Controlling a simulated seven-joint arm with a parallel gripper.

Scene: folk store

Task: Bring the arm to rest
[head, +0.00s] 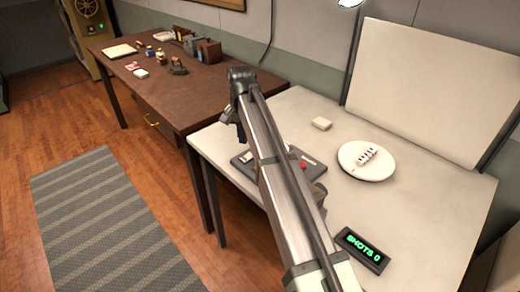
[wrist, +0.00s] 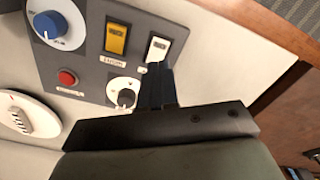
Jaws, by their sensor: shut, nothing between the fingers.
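My gripper (wrist: 157,72) is shut and empty in the wrist view. Its dark fingers point at a grey control panel (wrist: 85,50), and their tips overlap the panel's lower right part, by a white switch (wrist: 158,47) and a black knob on a white dial (wrist: 125,96). I cannot tell whether they touch it. In the head view my arm crosses the pale table (head: 420,215) and hides much of the panel (head: 246,169). The fingers cannot be made out there.
The panel also bears a blue knob (wrist: 58,28), a yellow switch (wrist: 117,38) and a red button (wrist: 67,77). A white round plate (head: 352,169), a small white block (head: 321,124) and a "SHOTS 0" display (head: 361,250) are on the table. A brown desk (head: 185,102) stands behind.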

